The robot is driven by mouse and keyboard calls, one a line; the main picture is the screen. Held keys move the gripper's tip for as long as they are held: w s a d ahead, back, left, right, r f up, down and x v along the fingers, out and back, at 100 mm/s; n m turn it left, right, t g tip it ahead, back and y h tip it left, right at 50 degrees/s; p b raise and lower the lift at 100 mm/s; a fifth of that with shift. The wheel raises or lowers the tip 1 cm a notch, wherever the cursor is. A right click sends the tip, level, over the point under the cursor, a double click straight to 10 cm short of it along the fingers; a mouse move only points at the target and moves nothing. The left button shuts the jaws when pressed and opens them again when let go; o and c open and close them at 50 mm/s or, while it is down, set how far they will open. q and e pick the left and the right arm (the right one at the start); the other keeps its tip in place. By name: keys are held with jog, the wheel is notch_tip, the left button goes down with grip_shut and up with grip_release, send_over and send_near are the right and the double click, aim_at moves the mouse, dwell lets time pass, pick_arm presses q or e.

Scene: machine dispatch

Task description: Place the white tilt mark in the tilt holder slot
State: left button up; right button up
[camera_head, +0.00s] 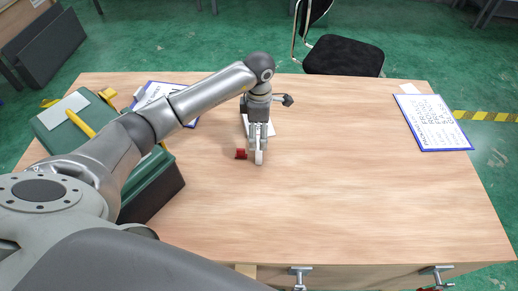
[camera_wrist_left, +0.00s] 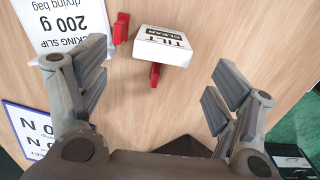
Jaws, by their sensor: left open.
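In the head view the white piece (camera_head: 259,157) is on the table just below my left gripper (camera_head: 258,146). My left gripper (camera_wrist_left: 160,88) is open, with one finger on each side and nothing held between them. The mark lies between the fingers sideways and beyond the tips. A red piece (camera_wrist_left: 155,75) shows at the mark's lower edge, and another red piece (camera_wrist_left: 121,28) beside it. I cannot tell whether either is the tilt holder. My right gripper is out of view.
A packing slip (camera_wrist_left: 65,22) lies near the left finger. A clipboard (camera_head: 433,122) is at the table's right, another (camera_head: 155,94) at the back left. A green case (camera_head: 60,140) with yellow parts stands at the left.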

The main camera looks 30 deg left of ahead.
pick_arm(q)
notch_tip(320, 180, down, 6)
jog(key=shift+s+d+r+p, duration=0.1)
jog(key=shift+p, duration=0.5)
jog(key=c, duration=1.1)
jog(key=shift+r, duration=0.1)
jog(key=shift+c, duration=0.2)
